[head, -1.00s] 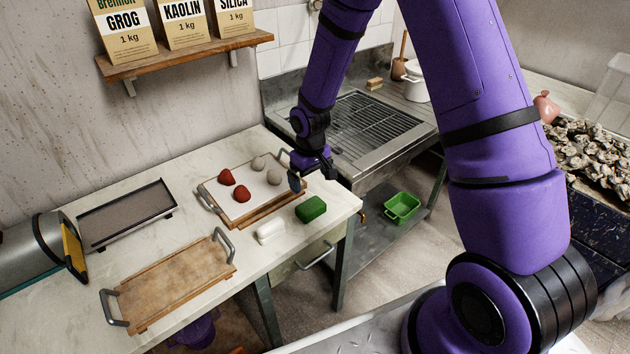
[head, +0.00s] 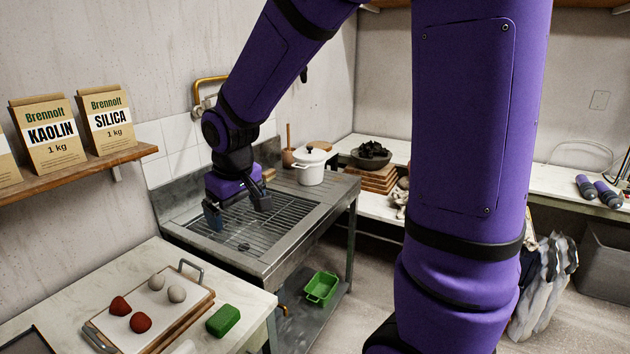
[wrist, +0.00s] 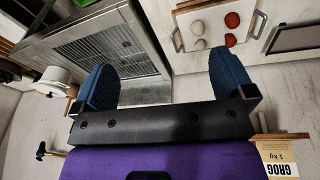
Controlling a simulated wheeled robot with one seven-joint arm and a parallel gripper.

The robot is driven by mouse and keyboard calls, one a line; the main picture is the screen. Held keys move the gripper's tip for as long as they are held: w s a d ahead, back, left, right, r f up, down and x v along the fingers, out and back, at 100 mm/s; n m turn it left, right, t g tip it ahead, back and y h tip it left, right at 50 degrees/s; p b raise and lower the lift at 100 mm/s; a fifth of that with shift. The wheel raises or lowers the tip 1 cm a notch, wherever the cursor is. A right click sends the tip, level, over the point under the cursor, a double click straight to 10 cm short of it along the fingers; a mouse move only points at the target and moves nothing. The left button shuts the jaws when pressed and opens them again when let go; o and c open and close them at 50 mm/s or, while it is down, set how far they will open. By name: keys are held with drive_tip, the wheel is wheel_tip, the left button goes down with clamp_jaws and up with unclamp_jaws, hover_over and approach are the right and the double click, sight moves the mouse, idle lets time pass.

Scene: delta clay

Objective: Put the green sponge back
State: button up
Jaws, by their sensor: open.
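The green sponge (head: 223,320) lies on the pale worktop near its right front corner, right of a board holding red and grey lumps. My gripper (head: 238,212) is over the sink's metal grid, beyond the sponge and apart from it. Its two blue fingers are spread with nothing between them, as the wrist view (wrist: 165,78) also shows. A green basket (head: 321,288) stands on the lower shelf under the sink unit. I cannot make out the sponge for certain in the wrist view.
The steel sink unit (head: 300,228) adjoins the worktop. A white lidded pot (head: 311,170) stands on its right side, and a small tan block is at its back, beside my gripper. The handled board (head: 180,322) carries the lumps. A shelf (head: 80,177) holds paper bags.

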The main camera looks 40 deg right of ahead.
drive_tip(key=s+d+r+m+t, duration=0.1)
drive_tip(key=s+r, duration=0.5)
drive_tip(key=s, duration=0.4)
drive_tip(key=s+d+r+t, duration=0.1)
drive_tip(key=s+r, duration=0.5)
drive_tip(key=s, duration=0.4)
drive_tip(key=shift+s+d+m+t+y, duration=0.15)
drive_tip(key=shift+s+m+t+y, duration=0.15)
drive_tip(key=shift+s+m, duration=0.1)
